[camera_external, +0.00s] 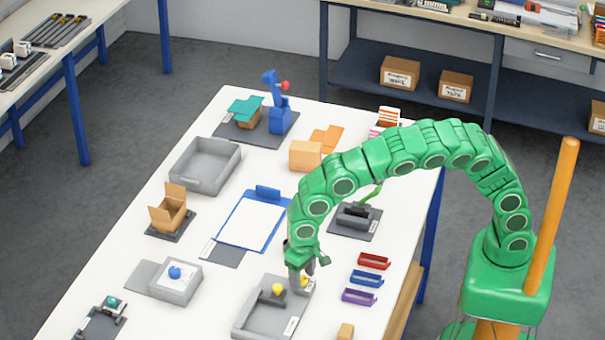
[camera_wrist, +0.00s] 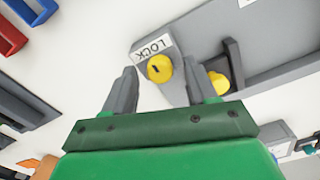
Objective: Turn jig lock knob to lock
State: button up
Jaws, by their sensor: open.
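The grey jig (camera_external: 262,318) lies on the white table, low in the middle of the external view. In the wrist view, a round yellow knob (camera_wrist: 160,68) with a dark slot sits beside a white label reading LOCK (camera_wrist: 152,47). My gripper (camera_wrist: 160,70) is open, with one grey finger on each side of this knob. I cannot tell whether the fingers touch it. In the external view, my gripper (camera_external: 302,280) is at the jig's back right corner and hides most of the knob there. Another yellow part (camera_external: 278,289) stands on the jig beside a dark upright piece.
Red (camera_external: 374,261), blue (camera_external: 366,278) and purple (camera_external: 359,296) holders lie right of the jig. A grey fixture (camera_external: 354,217) is behind my gripper. A clipboard (camera_external: 252,220) and a plate with a blue knob (camera_external: 175,272) are to the left.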

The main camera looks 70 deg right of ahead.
aim_at(302, 278)
notch_tip(302, 278, up, 8)
jog(key=shift+f, duration=0.25)
dwell(0.5)
